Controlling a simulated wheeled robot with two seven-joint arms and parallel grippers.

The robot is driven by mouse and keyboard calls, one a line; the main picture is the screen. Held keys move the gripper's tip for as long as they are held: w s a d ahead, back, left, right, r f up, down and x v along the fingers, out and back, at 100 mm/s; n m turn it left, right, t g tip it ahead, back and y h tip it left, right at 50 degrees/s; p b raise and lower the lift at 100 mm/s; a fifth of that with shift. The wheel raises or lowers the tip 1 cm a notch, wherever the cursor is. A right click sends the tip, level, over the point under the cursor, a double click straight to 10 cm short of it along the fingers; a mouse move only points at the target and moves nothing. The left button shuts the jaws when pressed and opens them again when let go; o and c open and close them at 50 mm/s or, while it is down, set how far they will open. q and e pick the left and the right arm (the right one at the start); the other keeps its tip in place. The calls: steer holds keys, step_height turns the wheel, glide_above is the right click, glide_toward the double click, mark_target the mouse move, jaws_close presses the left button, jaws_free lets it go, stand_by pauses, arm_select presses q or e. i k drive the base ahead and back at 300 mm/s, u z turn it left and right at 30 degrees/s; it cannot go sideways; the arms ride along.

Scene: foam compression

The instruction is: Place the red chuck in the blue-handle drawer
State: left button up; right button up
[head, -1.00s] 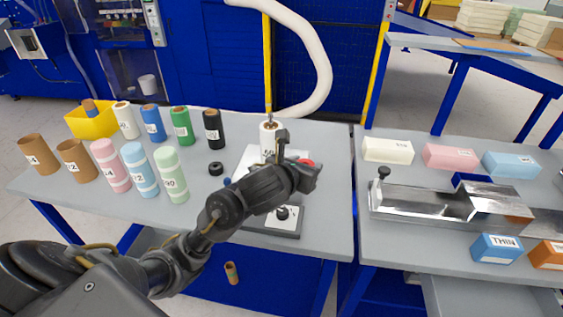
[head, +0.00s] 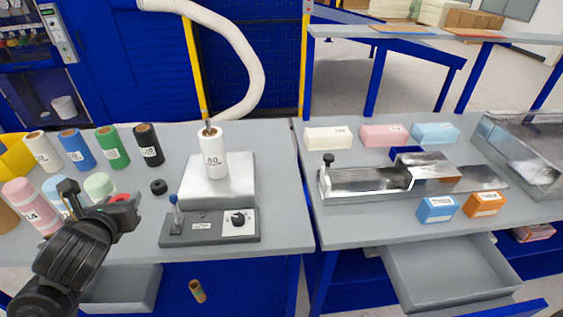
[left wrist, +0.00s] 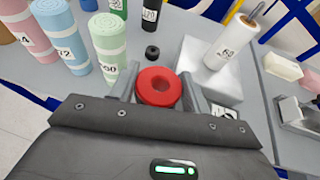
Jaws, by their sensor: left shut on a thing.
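My left gripper (head: 100,200) is shut on the red chuck (head: 121,198), a small ring, held above the left table's front area beside the standing rolls. In the left wrist view the red chuck (left wrist: 159,87) sits between both fingers with its hole showing. Two pulled-out grey drawers show below the tabletops: one under the left table (head: 122,290), partly behind my arm, and a larger one under the right table (head: 450,268). Both look empty where seen. No blue handle is visible on either. My right gripper is not in view.
A white roll (head: 213,158) stands on the spindle of a machine (head: 212,226). A black ring (head: 158,187) lies left of it. Several colored rolls stand at left. A metal fixture (head: 380,180) and several foam blocks occupy the right table. A gap separates the tables.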

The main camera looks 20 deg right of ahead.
mark_target(421, 248)
steer(key=u, duration=0.85)
steer(key=k, duration=2)
steer(key=z, duration=2.35)
steer(key=i, duration=1)
steer(key=z, duration=0.05)
